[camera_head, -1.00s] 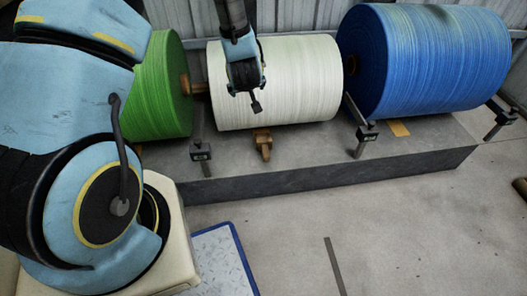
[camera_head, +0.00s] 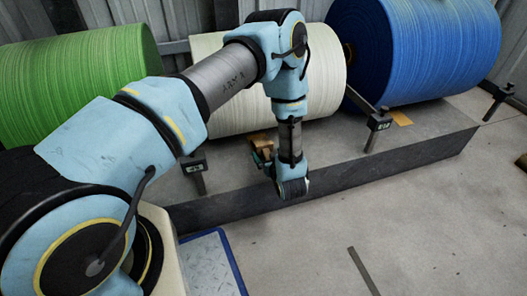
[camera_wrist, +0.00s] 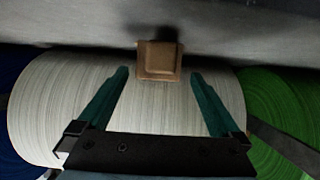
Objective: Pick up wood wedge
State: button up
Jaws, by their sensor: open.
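The wood wedge (camera_head: 259,138) is a small brown block at the front foot of the white roll, on the grey plinth. It is partly hidden by my arm in the head view. In the wrist view the wedge (camera_wrist: 160,60) shows centred, just beyond and between my fingertips. My gripper (camera_head: 263,161) is beside the wedge. In the wrist view its two green fingers (camera_wrist: 160,76) are spread wide with nothing held between them. I cannot tell how much gap is left to the wedge.
The white roll (camera_head: 232,108) stands behind the wedge, with a green roll (camera_head: 75,90) to the left and a blue roll (camera_head: 425,50) to the right. Metal stands (camera_head: 378,122) rise from the plinth (camera_head: 330,172). Open floor (camera_head: 320,235) lies in front.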

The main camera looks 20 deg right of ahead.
aim_at(265, 149)
jog(key=b+x, duration=0.2)
jog(key=x, duration=0.4)
jog(key=shift+w+d, duration=0.1)
jog(key=shift+w, duration=0.2)
jog(key=shift+c, duration=0.4)
jog(key=shift+r, duration=0.1)
jog(key=c, duration=1.4)
